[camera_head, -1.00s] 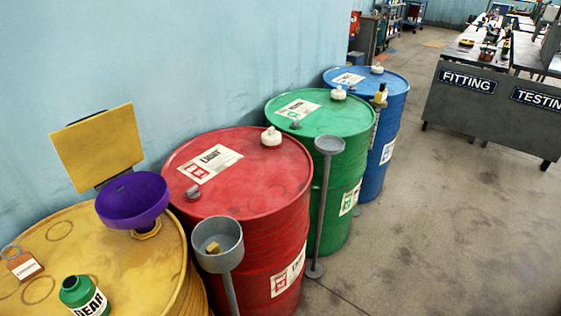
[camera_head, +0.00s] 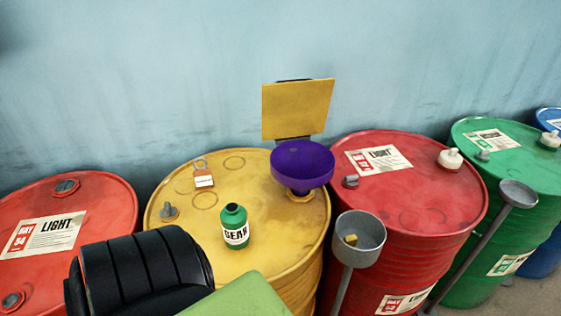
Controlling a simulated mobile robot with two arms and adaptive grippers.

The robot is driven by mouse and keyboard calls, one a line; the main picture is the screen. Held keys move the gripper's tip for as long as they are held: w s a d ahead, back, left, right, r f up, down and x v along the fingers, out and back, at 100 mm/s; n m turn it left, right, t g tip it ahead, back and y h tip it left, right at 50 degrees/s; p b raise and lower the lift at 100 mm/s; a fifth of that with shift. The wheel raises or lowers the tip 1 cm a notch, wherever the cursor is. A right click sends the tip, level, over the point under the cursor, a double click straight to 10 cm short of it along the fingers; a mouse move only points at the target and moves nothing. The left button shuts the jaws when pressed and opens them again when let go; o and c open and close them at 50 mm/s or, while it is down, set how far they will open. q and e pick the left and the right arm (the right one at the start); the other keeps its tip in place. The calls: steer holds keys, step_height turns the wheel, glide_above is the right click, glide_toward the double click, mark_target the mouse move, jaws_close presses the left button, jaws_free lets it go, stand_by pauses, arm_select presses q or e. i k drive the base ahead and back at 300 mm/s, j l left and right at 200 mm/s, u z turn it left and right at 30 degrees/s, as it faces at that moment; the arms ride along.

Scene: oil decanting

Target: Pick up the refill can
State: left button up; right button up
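A small green can with a dark open mouth and a white label reading "GEAR" (camera_head: 235,227) stands upright on top of the yellow drum (camera_head: 275,222). It is the only small can in view, and nothing is touching it. A black ribbed part and a flat light-green part fill the bottom left, close to the camera and in front of the drum's near edge. I cannot make out any gripper fingers, so neither gripper is visible.
A purple funnel (camera_head: 302,163) sits in the yellow drum's opening, with a yellow panel (camera_head: 297,108) behind. A tag (camera_head: 204,178) lies on the drum. A grey cup stand (camera_head: 360,238) is right of it. Red drums (camera_head: 60,225) (camera_head: 415,195) flank it; a green drum (camera_head: 515,165) is farther right.

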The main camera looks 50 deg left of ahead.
mark_target(234, 219)
steer(key=u, duration=2.05)
steer(key=l+u, duration=0.45)
steer(key=l, duration=0.8)
steer(key=k, duration=0.1)
